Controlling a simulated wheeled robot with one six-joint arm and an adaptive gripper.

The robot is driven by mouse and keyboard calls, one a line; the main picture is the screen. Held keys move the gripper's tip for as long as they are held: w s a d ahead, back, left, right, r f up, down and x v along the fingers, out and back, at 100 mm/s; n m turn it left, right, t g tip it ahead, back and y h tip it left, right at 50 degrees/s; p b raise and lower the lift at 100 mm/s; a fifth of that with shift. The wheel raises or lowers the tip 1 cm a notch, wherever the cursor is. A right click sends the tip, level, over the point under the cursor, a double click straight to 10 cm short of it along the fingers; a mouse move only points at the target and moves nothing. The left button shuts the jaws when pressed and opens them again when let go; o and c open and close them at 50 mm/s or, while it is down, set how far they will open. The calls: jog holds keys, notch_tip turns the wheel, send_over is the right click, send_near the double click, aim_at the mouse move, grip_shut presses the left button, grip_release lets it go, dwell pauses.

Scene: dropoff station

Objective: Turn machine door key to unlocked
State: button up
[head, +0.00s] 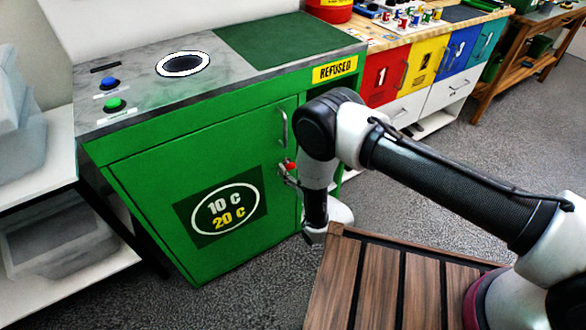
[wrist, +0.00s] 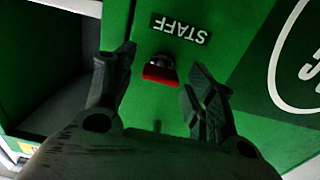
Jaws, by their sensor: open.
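A green machine door (head: 155,180) with a "10 C 20 C" sign closes the front of the machine. The red key (head: 289,164) sits in a lock on the green front, right of the sign, partly hidden by my arm in the head view. In the wrist view the red key (wrist: 160,73) is in a silver lock below an upside-down STAFF label (wrist: 180,27). My gripper (wrist: 161,65) is open, with one dark finger on each side of the key. The fingers look apart from it. Whether the key is turned to locked or unlocked is not legible.
A metal door handle (head: 283,128) is above the key. A slatted wooden surface (head: 375,285) stands in front of the machine. Blue (head: 110,83) and green (head: 114,104) buttons are on the machine top. Coloured bins (head: 384,78) stand farther right.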

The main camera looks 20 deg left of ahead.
jog(key=c, duration=1)
jog(key=n, duration=1.7)
jog(key=shift+s+a+f+n, duration=0.15)
jog(key=shift+n, duration=0.25)
